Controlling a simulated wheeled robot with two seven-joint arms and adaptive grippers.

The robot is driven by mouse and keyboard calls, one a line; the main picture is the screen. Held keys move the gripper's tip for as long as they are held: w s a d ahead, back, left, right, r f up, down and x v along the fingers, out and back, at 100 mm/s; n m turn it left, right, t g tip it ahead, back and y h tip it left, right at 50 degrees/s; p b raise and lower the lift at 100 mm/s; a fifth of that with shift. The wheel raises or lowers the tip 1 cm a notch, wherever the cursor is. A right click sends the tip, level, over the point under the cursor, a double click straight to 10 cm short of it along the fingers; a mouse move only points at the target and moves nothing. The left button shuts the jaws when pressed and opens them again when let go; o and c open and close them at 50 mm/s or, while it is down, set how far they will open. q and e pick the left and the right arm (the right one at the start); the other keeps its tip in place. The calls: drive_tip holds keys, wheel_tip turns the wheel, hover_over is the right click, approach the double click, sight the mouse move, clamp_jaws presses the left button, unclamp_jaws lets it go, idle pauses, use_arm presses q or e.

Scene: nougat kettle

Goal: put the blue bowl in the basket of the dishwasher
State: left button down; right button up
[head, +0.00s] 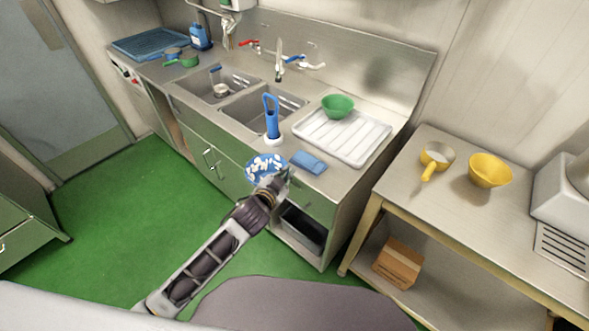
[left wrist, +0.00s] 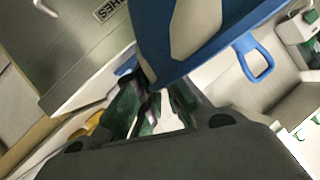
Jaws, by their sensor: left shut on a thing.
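The blue bowl (head: 265,166) has a white blotchy pattern. My left gripper (head: 277,181) is shut on its rim and holds it in front of the green sink cabinet, near the counter's front edge. In the left wrist view the bowl (left wrist: 180,40) is large and tilted above the fingertips (left wrist: 152,95). A blue basket-like rack (head: 150,43) lies at the far left end of the counter, well away from the bowl. I cannot tell whether it is the dishwasher's basket. My right gripper is not in view.
A blue-handled tool (head: 271,115) stands upright by the sink, near a blue sponge or cloth (head: 308,162). A yellow bowl (head: 489,170) is on the right table. The green floor at left is clear.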

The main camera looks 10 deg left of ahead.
use_arm(q)
drive_tip(key=s+a+f+n+y, duration=0.1)
drive_tip(key=s+a+f, duration=0.2)
drive_tip(key=a, duration=0.3)
drive_tip(key=s+a+f+n+y, duration=0.2)
drive_tip(key=s+a+f, duration=0.2)
drive_tip(key=a+f, duration=0.1)
drive_tip(key=shift+s+a+y, duration=0.3)
drive_tip(key=shift+a, duration=0.4)
drive_tip(key=shift+a, duration=0.15)
